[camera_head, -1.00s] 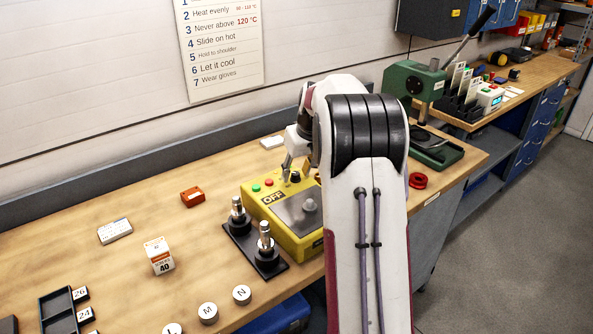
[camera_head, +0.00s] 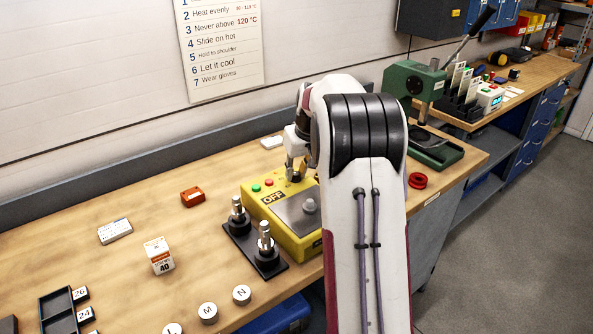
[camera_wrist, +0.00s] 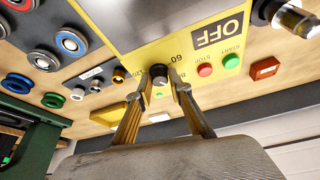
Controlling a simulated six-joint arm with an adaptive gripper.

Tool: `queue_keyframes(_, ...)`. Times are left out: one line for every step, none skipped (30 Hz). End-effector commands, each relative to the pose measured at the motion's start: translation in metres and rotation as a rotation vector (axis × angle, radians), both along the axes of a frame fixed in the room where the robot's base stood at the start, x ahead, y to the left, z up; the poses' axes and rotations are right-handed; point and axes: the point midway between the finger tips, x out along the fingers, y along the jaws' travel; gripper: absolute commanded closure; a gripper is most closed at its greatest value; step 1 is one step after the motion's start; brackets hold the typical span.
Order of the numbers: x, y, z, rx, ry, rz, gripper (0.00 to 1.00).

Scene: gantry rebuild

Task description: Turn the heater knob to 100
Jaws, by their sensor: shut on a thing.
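The heater is a yellow box (camera_head: 285,238) on the bench with an OFF display (camera_wrist: 218,36). Its dark knob (camera_wrist: 158,72) sits between my fingertips in the wrist view, with a light mark on it. My gripper (camera_wrist: 165,83) is shut on the knob, one finger on each side. The green start button (camera_wrist: 231,61) and red stop button (camera_wrist: 205,69) are near. In the head view my arm hides part of the box.
Two metal posts on a black base (camera_head: 270,270) stand just left of the heater. An orange box (camera_head: 192,197) lies behind them. A green press (camera_head: 415,85) stands to the right.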

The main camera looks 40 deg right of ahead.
Motion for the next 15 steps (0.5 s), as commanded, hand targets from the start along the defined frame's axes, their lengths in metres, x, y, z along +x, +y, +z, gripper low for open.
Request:
queue_keyframes(0.0007, 0.0013, 0.0005, 0.0, -0.001, -0.014, 1.0)
queue_keyframes(0.0007, 0.0014, 0.0005, 0.0, -0.001, -0.024, 1.0)
queue_keyframes(0.0006, 0.0014, 0.0003, 0.0, 0.0, -0.039, 1.0)
queue_keyframes(0.0005, 0.0015, 0.0003, 0.0, 0.0, -0.051, 1.0)
queue_keyframes(0.0006, 0.0016, 0.0002, 0.0, 0.0, -0.064, 1.0)
queue_keyframes(0.0005, 0.0016, 0.0001, 0.0, 0.0, -0.082, 1.0)
queue_keyframes(0.0005, 0.0015, 0.0001, 0.001, 0.0, -0.096, 1.0)
queue_keyframes(0.0007, 0.0016, 0.0, 0.0, 0.0, -0.11, 1.0)
queue_keyframes(0.0008, 0.0019, -0.0001, 0.001, 0.0, -0.131, 1.0)
queue_keyframes(0.0009, 0.0019, 0.0, 0.0, 0.0, -0.146, 1.0)
queue_keyframes(0.0009, 0.0022, 0.0, 0.0, 0.0, -0.163, 1.0)
queue_keyframes(0.0011, 0.0024, -0.0001, 0.001, 0.0, -0.185, 1.0)
queue_keyframes(0.0011, 0.0024, -0.0001, 0.0, 0.0, -0.2, 1.0)
queue_keyframes(0.0012, 0.0026, -0.0001, 0.0, 0.0, -0.217, 1.0)
queue_keyframes(0.0011, 0.0025, -0.0001, 0.001, 0.0, -0.24, 1.0)
